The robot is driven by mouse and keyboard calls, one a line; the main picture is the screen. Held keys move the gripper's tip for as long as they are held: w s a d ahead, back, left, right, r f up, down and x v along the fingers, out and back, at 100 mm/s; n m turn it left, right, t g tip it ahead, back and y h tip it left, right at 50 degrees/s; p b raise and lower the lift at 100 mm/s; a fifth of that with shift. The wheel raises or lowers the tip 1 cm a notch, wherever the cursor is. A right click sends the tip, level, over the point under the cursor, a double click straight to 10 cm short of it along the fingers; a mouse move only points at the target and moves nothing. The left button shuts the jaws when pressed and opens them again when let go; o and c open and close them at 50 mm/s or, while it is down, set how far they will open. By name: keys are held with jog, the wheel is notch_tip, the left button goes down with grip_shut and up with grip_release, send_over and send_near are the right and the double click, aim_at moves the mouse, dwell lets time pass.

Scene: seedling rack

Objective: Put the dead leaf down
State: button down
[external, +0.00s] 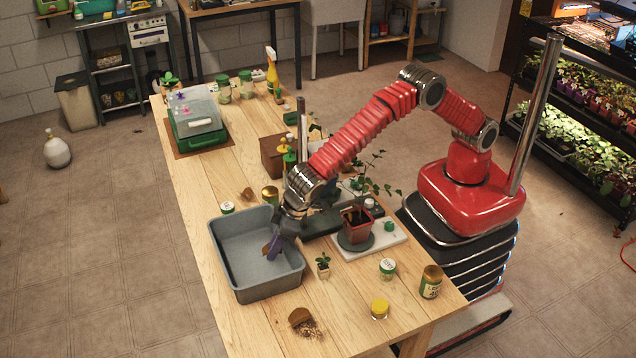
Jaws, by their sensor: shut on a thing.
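My gripper (272,246) reaches over the grey basin (226,275) on the wooden table, with its fingers inside the outline of the rim, pointing down and left. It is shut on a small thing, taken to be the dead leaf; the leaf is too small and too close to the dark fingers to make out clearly. I cannot tell whether it touches the basin floor. The visible basin floor looks bare. A potted plant in a reddish pot (355,222) stands right of my gripper on a dark saucer.
A spilled brown pot (300,317) lies in front of the basin. A small seedling pot (323,268) stands just right of it. Jars (431,281) stand at the front right. A green propagator with a clear lid (195,125) is at the far end. A yellow spray bottle (271,70) stands behind.

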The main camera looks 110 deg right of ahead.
jog(key=shift+f, duration=1.75)
jog(key=c, duration=1.9)
grip_release()
jog(key=shift+f, duration=0.1)
jog(key=shift+c, duration=0.2)
jog(key=v, duration=1.2)
